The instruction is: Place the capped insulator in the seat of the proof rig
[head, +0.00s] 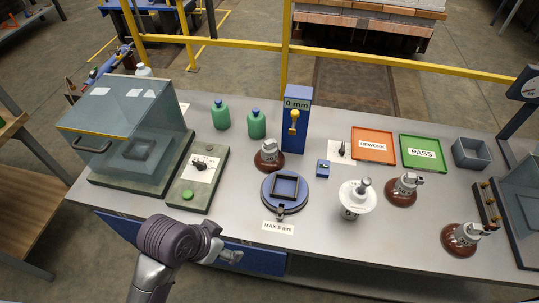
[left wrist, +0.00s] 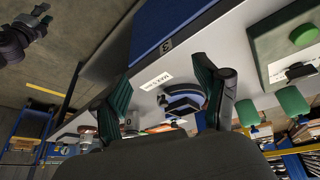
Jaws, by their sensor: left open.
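I cannot tell which one the task means. A glass-hooded box (head: 122,121) at the left, probably the proof rig, has its hood down; a dark square seat (head: 139,149) shows inside. My left gripper (head: 232,256) is at the bench's front edge, apart from all of these. In the left wrist view its fingers (left wrist: 163,88) are spread and empty.
A blue gauge post (head: 297,122) stands behind a round blue fixture (head: 285,190). A control panel (head: 197,180) is beside the hooded box. Green bottles (head: 221,116), an orange tray (head: 373,146), a green tray (head: 423,153) and a grey bin (head: 472,153) line the back.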

